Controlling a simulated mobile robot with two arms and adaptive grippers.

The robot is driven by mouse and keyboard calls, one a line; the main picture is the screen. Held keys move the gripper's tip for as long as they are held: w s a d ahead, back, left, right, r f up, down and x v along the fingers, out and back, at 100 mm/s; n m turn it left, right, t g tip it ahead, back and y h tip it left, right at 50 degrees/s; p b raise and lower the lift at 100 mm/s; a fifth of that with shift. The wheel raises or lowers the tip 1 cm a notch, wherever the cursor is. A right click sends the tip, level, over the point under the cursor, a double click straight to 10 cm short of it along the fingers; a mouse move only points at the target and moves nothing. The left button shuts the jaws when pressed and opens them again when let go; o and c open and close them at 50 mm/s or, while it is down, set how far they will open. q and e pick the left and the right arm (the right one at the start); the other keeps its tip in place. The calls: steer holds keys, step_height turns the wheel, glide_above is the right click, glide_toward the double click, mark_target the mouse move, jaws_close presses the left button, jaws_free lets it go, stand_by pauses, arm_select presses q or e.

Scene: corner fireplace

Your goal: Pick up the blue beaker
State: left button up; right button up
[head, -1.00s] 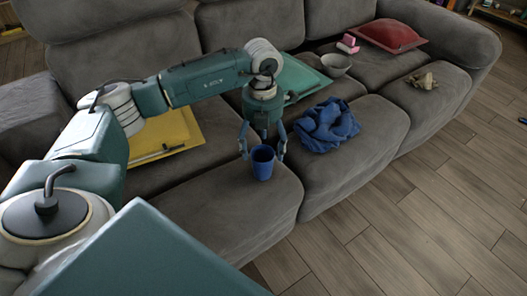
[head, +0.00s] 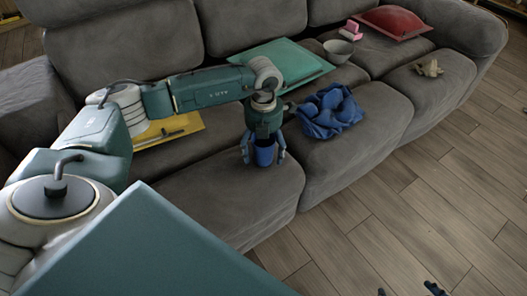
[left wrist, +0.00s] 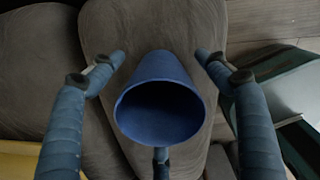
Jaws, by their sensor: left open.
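The blue beaker (head: 264,156) stands upright on the grey sofa's front left seat. My left gripper (head: 264,160) is above it, pointing down, with open fingers on either side. The gripper hides the beaker's rim in the head view. In the left wrist view the beaker (left wrist: 160,85) is in the middle, its open mouth facing the camera. The fingers of the left gripper (left wrist: 160,57) stand apart to its left and right with visible gaps. A third finger shows below the mouth, close to the rim; I cannot tell whether it touches.
A crumpled blue cloth (head: 329,112) lies right of the gripper. A teal cushion (head: 285,62), yellow cushion (head: 168,129), grey bowl (head: 338,50) and red cushion (head: 393,22) are on the sofa. Dark pieces at the bottom edge may be my right gripper's fingertips.

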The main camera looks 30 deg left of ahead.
arm_select(q)
steer(key=shift+f, duration=0.4)
steer(key=c, duration=1.3)
steer(key=shift+r, duration=0.1)
